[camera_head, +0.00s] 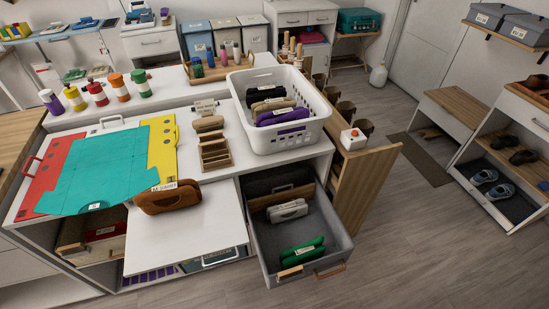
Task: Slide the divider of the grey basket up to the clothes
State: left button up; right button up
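The grey basket (341,233) is pulled out at the front right of the white unit, and its inside shows from above. A wood-topped dark panel (281,197), which looks like the divider, crosses its back part. A dark item (277,179) lies behind the panel. A grey-white folded bundle (287,210) lies just in front of it; I cannot tell whether they touch. A green folded bundle (302,250) lies near the front wall, with bare floor between the two bundles. Neither of my grippers is in view.
A white laundry basket (308,132) with dark and purple bundles stands on the unit behind the grey basket. A tall wooden pull-out (362,190) stands close on its right. A brown bundle (168,197) lies to the left. The floor (430,250) at right is clear.

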aim_at(256, 206)
jog(key=z, duration=1)
jog(key=k, duration=0.75)
jog(key=u, duration=1.65)
jog(key=i, duration=0.5)
jog(key=u, duration=0.05)
